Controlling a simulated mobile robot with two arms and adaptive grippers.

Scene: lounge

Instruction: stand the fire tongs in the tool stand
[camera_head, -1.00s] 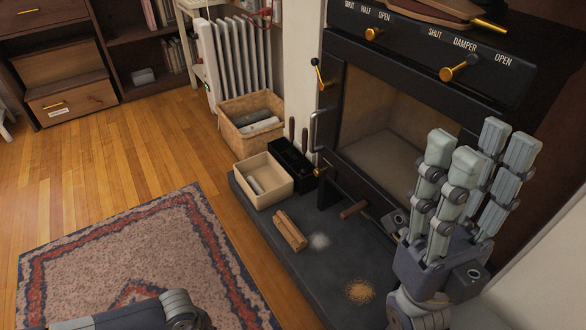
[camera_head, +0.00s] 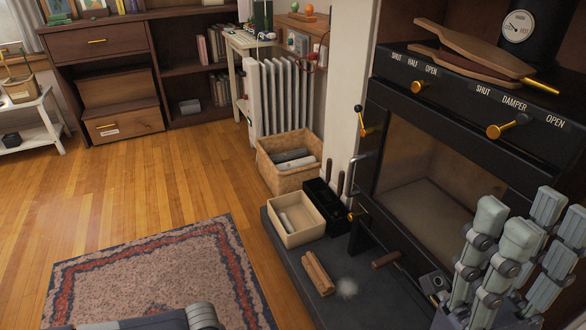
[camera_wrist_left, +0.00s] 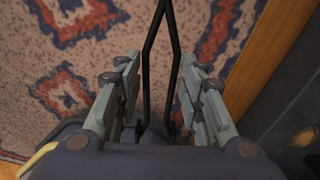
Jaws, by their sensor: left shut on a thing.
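The black fire tongs (camera_wrist_left: 148,62) show in the left wrist view as two thin dark legs joined near the top edge. My left gripper (camera_wrist_left: 160,68) is shut on them, its fingers on either side, above the patterned rug. In the head view only part of my left arm shows at the bottom edge; the tongs are out of that view. The tool stand (camera_head: 320,203) appears to be the black box on the hearth beside the stove, with dark handles upright in it. My right gripper (camera_head: 533,225) is open and empty at the lower right, fingers up, before the stove.
A cream bin (camera_head: 294,232) stands against the tool stand's left side. A wicker basket (camera_head: 277,178) is behind it. Split wood (camera_head: 318,273) and a brown handle (camera_head: 386,260) are on the dark hearth (camera_head: 290,268). The wood floor and rug (camera_head: 150,275) are clear.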

